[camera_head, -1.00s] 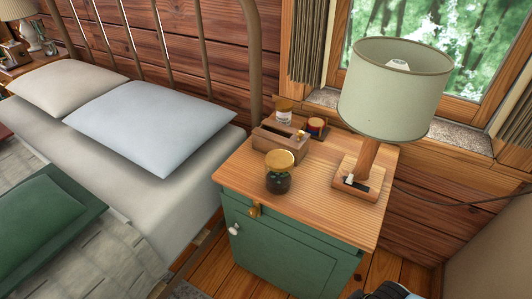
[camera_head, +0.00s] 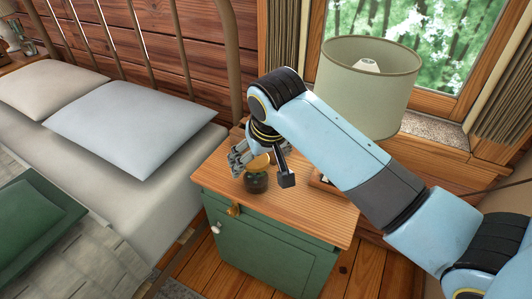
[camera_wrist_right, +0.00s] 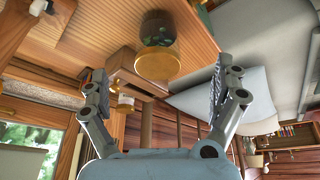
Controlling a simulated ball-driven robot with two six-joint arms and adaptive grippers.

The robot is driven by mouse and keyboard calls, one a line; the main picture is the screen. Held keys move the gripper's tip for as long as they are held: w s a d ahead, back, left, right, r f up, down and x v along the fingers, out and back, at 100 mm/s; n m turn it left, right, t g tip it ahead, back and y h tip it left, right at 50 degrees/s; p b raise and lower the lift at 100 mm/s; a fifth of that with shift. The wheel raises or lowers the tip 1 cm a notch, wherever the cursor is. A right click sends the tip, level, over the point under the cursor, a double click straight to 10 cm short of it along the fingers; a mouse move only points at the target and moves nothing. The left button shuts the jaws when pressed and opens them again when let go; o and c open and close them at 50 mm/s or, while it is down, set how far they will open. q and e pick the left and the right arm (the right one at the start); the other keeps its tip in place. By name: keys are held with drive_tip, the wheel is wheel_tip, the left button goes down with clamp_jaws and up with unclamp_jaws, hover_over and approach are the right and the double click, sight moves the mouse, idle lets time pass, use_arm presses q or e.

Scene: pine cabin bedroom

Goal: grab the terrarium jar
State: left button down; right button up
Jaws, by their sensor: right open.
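The terrarium jar (camera_head: 257,184) stands upright on the wooden top of the green nightstand (camera_head: 262,243), near its front left edge. It is dark glass with green inside and a round golden-tan lid. My right gripper (camera_head: 242,157) is at the jar's upper left in the head view, partly hidden behind my wrist. In the right wrist view the picture is upside down; the jar (camera_wrist_right: 157,28) lies between and beyond the open fingers, its lid facing them. The fingers (camera_wrist_right: 160,88) are empty and appear apart from the jar. My left gripper is not in view.
A lamp with a pale green shade (camera_head: 368,85) stands at the nightstand's back right, its base mostly behind my arm. A wooden caddy (camera_wrist_right: 133,75) and a small lidded container (camera_wrist_right: 125,103) sit behind the jar. The bed with a pale pillow (camera_head: 135,128) is left.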

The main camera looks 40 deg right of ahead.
sight(255, 160)
drive_tip(key=w, duration=0.1)
drive_tip(key=w+d, duration=0.1)
drive_tip(key=shift+w+f, duration=0.25)
drive_tip(key=shift+w, duration=0.1)
drive_tip(key=shift+m, duration=0.3)
drive_tip(key=b+x, duration=0.1)
drive_tip(key=x, duration=0.4)
drive_tip(key=shift+w+d, duration=0.1)
drive_tip(key=shift+f+b, duration=0.25)
drive_tip(key=shift+b, duration=0.05)
drive_tip(key=b+x, duration=0.1)
drive_tip(key=x, duration=0.4)
drive_tip(key=shift+w+d, duration=0.1)
drive_tip(key=shift+d, duration=0.05)
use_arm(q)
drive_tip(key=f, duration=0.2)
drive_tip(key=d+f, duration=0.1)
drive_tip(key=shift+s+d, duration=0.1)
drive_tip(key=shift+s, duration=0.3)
use_arm(e)
drive_tip(key=shift+c, duration=0.6)
drive_tip(key=shift+r, duration=0.1)
drive_tip(key=c, duration=1.4)
